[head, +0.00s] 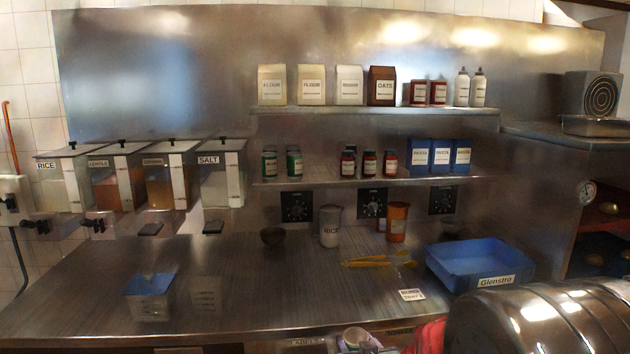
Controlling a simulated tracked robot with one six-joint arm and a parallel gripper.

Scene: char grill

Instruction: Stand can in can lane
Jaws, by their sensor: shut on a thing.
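Green cans (294,163) with pale labels stand upright in a short row on the left part of the lower shelf (370,181). Dark jars with red and white labels (369,164) stand in the middle of that shelf, and blue boxes (440,156) stand at its right. I cannot make out lane dividers or which strip is the can lane. My gripper is not in the head view, and no held can shows.
A shiny rounded metal body (540,322) fills the lower right.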

